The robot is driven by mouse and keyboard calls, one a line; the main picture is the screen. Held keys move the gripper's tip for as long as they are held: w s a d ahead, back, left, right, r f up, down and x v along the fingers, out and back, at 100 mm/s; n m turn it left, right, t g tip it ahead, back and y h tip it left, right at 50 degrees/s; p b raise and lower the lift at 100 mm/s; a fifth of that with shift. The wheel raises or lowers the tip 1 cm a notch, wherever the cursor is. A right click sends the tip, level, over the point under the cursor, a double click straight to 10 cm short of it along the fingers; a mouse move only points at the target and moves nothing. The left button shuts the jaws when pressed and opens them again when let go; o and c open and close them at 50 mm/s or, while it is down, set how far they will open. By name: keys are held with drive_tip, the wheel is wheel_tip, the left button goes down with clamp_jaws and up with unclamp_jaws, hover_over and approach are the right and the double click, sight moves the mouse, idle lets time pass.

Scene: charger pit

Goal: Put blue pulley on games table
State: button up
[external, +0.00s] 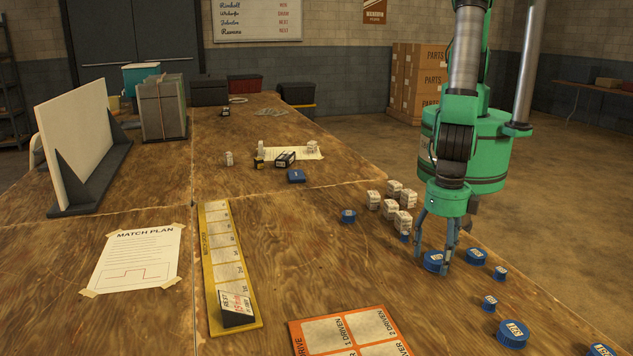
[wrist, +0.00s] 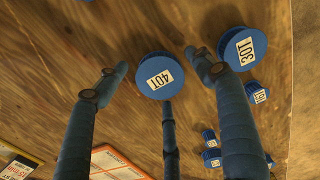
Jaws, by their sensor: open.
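Several round blue pulleys with white labels stand on the wooden table (external: 330,265). My gripper (external: 435,250) points down over one blue pulley (external: 432,262) near the table's right edge. In the wrist view this pulley (wrist: 153,84) is labelled 40T and lies between my open fingers (wrist: 157,72); I cannot tell whether they touch it. A second pulley labelled 30T (wrist: 228,48) is just right of the right finger. Other blue pulleys are nearby, such as a large one (external: 511,334) in front. I cannot tell which surface is the games table.
Several white labelled blocks (external: 390,212) stand behind my gripper. An orange-bordered board (external: 294,322) and a yellow strip board (external: 207,290) lie to the left. A white upright panel (external: 75,140) stands farther left. The table's right edge is close; the wood between boards and pulleys is mostly clear.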

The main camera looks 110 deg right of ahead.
wheel_tip(320, 180, up, 12)
drive_tip(key=p, duration=0.1)
idle(0.5)
idle(0.9)
wheel_tip(320, 180, up, 17)
drive_tip(key=m+t, duration=0.1)
drive_tip(key=m, duration=0.4)
hover_over(436, 257)
drive_tip(key=w+d, duration=0.6)
drive_tip(key=d, duration=0.4)
drive_tip(key=d+r+m+t+y, duration=0.15)
drive_tip(key=d+r+m, duration=0.35)
drive_tip(key=d+r, duration=0.75)
drive_tip(key=s+d+r+m+t, duration=0.1)
drive_tip(key=s+d+r+m, duration=0.4)
drive_tip(key=d, duration=0.5)
drive_tip(key=s+d+r+m+t+h, duration=0.1)
drive_tip(key=s+d+r+m, duration=0.4)
drive_tip(key=s+d+r, duration=0.5)
drive_tip(key=shift+s+d+r+t, duration=0.25)
drive_tip(key=shift+s+d+t, duration=0.3)
drive_tip(key=shift+d, duration=0.2)
